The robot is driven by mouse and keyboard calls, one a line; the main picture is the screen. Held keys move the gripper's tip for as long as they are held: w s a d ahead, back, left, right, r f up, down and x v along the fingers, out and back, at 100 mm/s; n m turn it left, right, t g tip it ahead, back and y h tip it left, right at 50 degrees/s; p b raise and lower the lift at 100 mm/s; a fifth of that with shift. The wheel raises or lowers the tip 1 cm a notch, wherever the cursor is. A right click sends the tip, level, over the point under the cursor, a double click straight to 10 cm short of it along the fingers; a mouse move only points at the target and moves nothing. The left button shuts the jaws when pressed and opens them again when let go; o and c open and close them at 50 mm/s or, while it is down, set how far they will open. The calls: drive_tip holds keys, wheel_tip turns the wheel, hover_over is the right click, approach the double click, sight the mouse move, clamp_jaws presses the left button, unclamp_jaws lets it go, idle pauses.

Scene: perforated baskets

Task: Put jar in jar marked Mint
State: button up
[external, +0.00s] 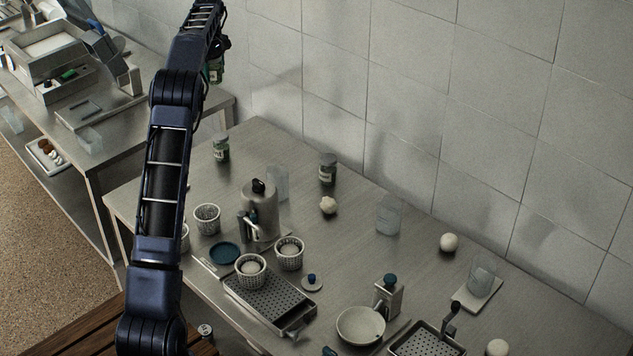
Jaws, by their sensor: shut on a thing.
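My gripper (214,58) is raised at the top of the external view, above the far left part of the steel table, partly hidden behind my arm. It is shut on a small greenish jar (215,75), of which only the lower part shows. Another jar with a dark lid and pale label (327,168) stands further right, near the wall. The label words are too small to read, so I cannot tell which is marked Mint.
A steel pot (259,212), a clear beaker (278,183) and perforated baskets (207,219) stand mid-table. A garlic-like bulb (328,205) and a clear container (389,214) are to the right. A bowl (360,326) is in front. The table around the green-labelled jar is clear.

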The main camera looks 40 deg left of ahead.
wheel_tip(320, 180, down, 20)
drive_tip(key=shift+r, duration=0.1)
idle(0.5)
drive_tip(key=o, duration=1.1)
wheel_tip(320, 180, up, 12)
drive_tip(key=shift+r, duration=0.1)
